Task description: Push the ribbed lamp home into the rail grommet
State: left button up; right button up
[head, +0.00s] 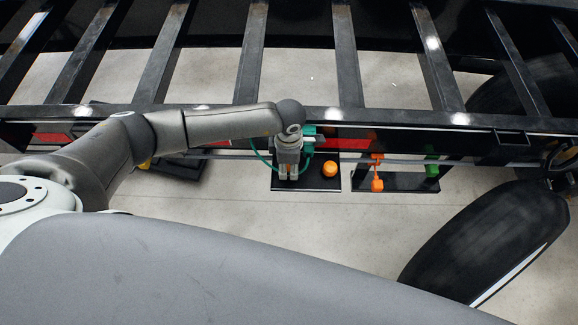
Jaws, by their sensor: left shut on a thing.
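My left gripper (288,178) is at the near side of the trailer frame, over a small black tray (311,186). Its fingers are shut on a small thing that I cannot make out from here. A green cable (262,162) curves beside the gripper, and a teal part (311,140) shows just to its right. I cannot single out the ribbed lamp or the grommet. The rail (345,129) runs across behind the gripper, and my arm covers part of it. My right gripper is not in view.
An orange round thing (329,169) is on the tray, right of the gripper. A second black tray (402,187) holds an orange part (377,184) and a green part (432,166). A tyre (485,245) stands at the lower right. Bare floor lies between.

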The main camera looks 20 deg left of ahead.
pick_arm(q)
jog(key=shift+c, duration=1.2)
jog(key=shift+r+p, duration=0.95)
jog(key=shift+r, duration=0.55)
jog(key=shift+s+f, duration=0.1)
